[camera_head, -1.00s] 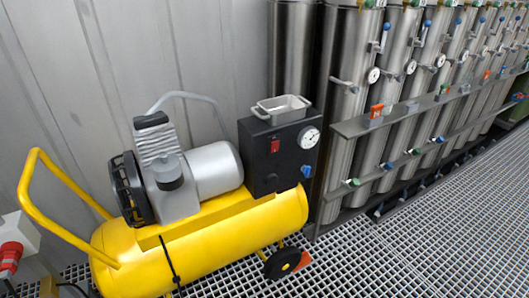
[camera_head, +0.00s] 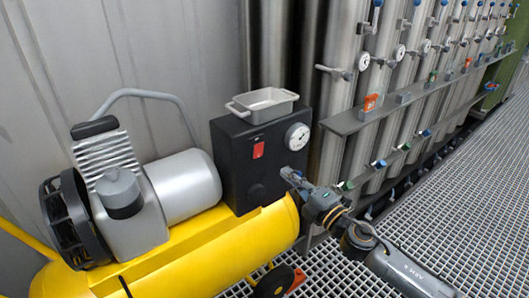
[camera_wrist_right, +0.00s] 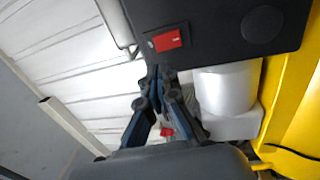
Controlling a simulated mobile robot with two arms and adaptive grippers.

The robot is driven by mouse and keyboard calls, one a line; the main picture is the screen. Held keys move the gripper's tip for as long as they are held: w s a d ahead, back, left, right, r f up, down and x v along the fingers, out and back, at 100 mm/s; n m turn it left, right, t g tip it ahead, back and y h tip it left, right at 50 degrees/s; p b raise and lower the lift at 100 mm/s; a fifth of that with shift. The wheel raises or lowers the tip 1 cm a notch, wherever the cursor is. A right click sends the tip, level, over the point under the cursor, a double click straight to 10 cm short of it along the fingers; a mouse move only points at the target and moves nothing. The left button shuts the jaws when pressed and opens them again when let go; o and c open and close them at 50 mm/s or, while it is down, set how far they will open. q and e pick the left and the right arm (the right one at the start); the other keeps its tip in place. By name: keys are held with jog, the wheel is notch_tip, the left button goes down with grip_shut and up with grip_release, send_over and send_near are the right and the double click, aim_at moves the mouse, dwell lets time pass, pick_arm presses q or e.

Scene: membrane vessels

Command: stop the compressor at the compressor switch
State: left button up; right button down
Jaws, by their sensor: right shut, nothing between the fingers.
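The compressor (camera_head: 180,250) is yellow with a grey motor and stands at the left in the head view. Its black control box (camera_head: 228,170) carries the red compressor switch (camera_head: 258,150) on its front face. The switch also shows in the right wrist view (camera_wrist_right: 167,40), close beyond my fingertips. My right gripper (camera_head: 288,174) is shut and empty, in front of the box's right part, below the gauge and to the right of and lower than the switch. In the right wrist view its fingertips (camera_wrist_right: 159,73) are together, apart from the switch in the picture. My left gripper is not in view.
A grey tray (camera_head: 262,104) sits on top of the box. A round gauge (camera_head: 297,136) is on its front. Steel vessels (camera_head: 345,110) with valves and a rail (camera_head: 350,122) stand to the right. The grating floor (camera_head: 440,200) at the right is clear.

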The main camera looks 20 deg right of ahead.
aim_at(260, 147)
jog(key=x, duration=0.9)
jog(key=shift+w+p, duration=0.1)
jog(key=shift+p, duration=0.2)
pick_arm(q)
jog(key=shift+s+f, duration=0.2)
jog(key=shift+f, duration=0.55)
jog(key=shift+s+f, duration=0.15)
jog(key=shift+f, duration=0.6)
pick_arm(e)
jog(key=shift+w+a, duration=0.2)
jog(key=shift+w, duration=0.35)
